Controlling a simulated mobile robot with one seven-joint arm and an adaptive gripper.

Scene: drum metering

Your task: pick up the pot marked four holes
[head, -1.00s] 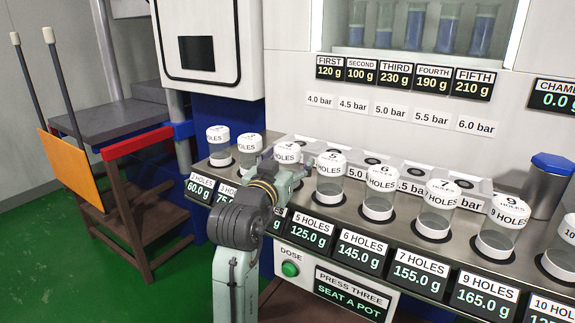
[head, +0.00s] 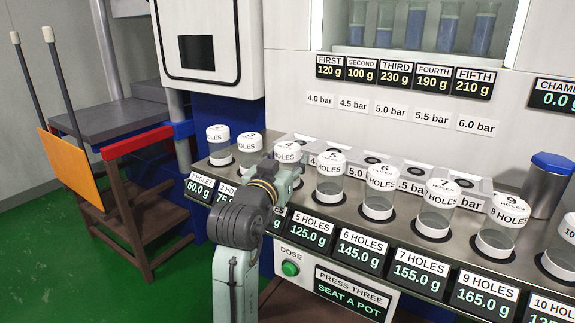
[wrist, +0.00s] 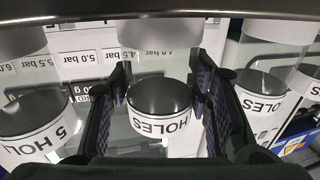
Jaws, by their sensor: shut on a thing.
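The pot marked four holes (head: 287,153) has a white cap with a partly visible 4 and stands third from the left in the row. My gripper (head: 290,175) is at this pot and hides most of its clear body in the head view. In the wrist view the pot (wrist: 160,112) is upright between the two dark fingers of my gripper (wrist: 162,92), which are shut on it. Its cap there reads HOLES, and the number is out of sight. I cannot tell whether its base is off the shelf.
The 5 HOLES pot (head: 330,178) stands close on the right and another capped pot (head: 249,146) close on the left. More pots continue right along the steel shelf (head: 463,250). Behind is a row of grey seats (head: 415,178) with bar labels. A blue-lidded canister (head: 548,187) stands back right.

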